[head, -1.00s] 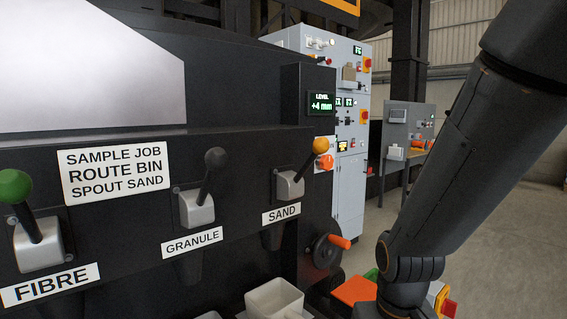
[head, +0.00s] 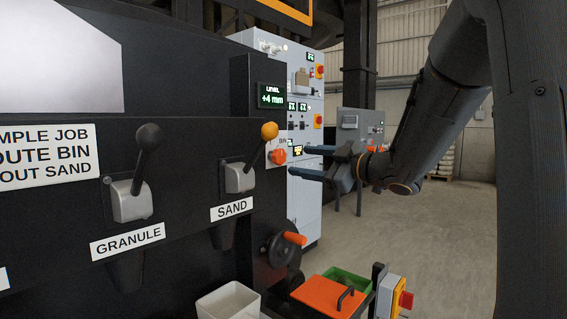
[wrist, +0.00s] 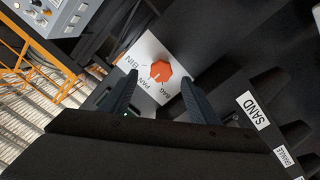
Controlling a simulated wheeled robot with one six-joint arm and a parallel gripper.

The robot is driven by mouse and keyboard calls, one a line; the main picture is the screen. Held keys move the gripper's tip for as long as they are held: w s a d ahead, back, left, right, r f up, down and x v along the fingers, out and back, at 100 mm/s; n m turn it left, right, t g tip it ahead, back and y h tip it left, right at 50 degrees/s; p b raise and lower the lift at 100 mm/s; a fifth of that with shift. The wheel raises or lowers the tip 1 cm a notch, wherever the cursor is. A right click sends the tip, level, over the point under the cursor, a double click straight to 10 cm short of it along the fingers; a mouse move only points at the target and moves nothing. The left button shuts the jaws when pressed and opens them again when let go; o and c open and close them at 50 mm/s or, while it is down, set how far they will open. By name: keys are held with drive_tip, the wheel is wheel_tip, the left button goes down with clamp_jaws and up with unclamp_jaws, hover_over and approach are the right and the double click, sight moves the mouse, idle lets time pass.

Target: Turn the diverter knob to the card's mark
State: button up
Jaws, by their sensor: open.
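The orange diverter knob (head: 277,156) sits on a pale plate at the right end of the black machine. In the wrist view the knob (wrist: 162,72) is ringed by the words BIN, PAN and BAG; its small pale pointer appears to be toward PAN. The white job card (head: 45,157) is cut off at the left, with BIN readable on its route line. My gripper (head: 300,160) is open and empty, its fingers pointing at the knob from the right. In the wrist view the fingers (wrist: 158,80) flank the knob's image; contact cannot be seen.
A black-knobbed GRANULE lever (head: 147,150) and a yellow-knobbed SAND lever (head: 269,131) stand left of the knob. A level display (head: 270,96) reads +4 mm above. A handwheel (head: 280,250), white bin (head: 228,302) and orange lid (head: 328,296) are below. Open floor lies right.

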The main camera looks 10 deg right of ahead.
sight(281, 157)
drive_tip(key=shift+n+y, duration=0.3)
drive_tip(key=shift+n, duration=0.1)
drive_tip(key=p+x, duration=0.1)
drive_tip(key=x, duration=0.2)
drive_tip(key=p+x, duration=0.1)
drive_tip(key=x, duration=0.3)
drive_tip(key=shift+a+r, duration=0.15)
drive_tip(key=shift+a, duration=0.25)
drive_tip(key=c, duration=1)
